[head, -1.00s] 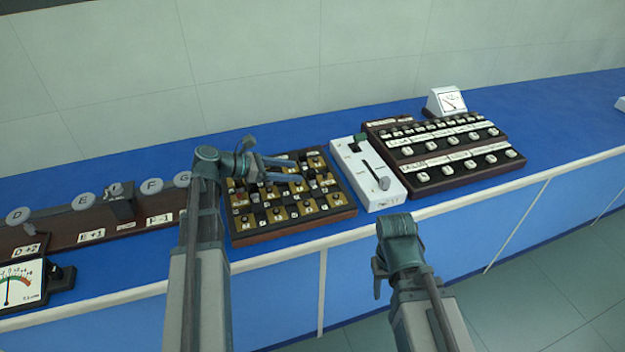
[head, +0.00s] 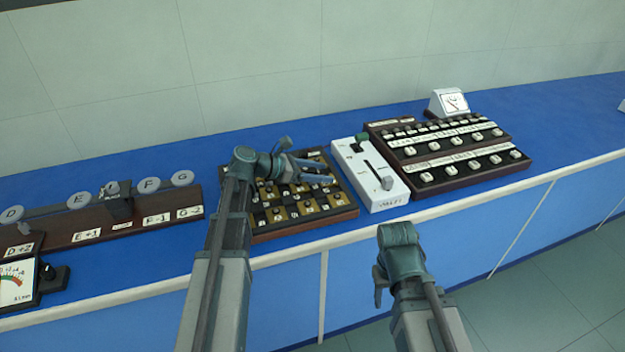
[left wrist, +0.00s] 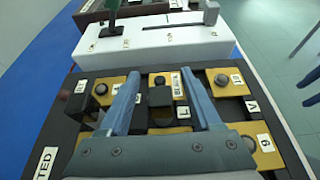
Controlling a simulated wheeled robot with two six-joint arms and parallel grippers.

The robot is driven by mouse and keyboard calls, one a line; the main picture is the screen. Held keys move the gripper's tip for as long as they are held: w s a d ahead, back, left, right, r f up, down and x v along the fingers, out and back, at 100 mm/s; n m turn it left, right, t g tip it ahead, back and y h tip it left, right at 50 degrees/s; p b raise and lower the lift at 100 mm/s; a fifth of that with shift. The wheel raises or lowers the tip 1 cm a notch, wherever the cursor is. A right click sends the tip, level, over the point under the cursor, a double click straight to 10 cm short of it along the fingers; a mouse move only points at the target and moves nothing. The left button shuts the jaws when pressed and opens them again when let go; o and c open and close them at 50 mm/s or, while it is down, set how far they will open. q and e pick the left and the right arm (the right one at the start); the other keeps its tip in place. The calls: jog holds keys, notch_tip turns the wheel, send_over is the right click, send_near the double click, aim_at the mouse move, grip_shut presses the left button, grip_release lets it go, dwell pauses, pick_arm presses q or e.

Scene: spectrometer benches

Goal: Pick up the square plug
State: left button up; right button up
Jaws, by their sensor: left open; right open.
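The dark plug board with brass plates (head: 262,236) lies on the blue bench; it also shows in the left wrist view (left wrist: 60,130). A blocky dark piece (left wrist: 101,91) is left of the fingers. I cannot tell which is the square plug. My left gripper (head: 331,172) is open and empty over the board; its fingers (left wrist: 158,78) look apart from the plug. My right gripper (head: 379,290) is open, in front of the bench edge.
A white slider box (head: 385,204) stands just right of the board, with a green lever at its back. A stepped switch panel (head: 455,190) and small meter (head: 449,102) are further right. A lettered rail (head: 60,238) is at left. Bare bench (head: 570,115) lies at far right.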

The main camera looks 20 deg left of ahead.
pick_arm(q)
jog(key=shift+d, duration=0.1)
grip_shut()
jog(key=shift+r, duration=0.15)
pick_arm(e)
jog(key=shift+r, duration=0.15)
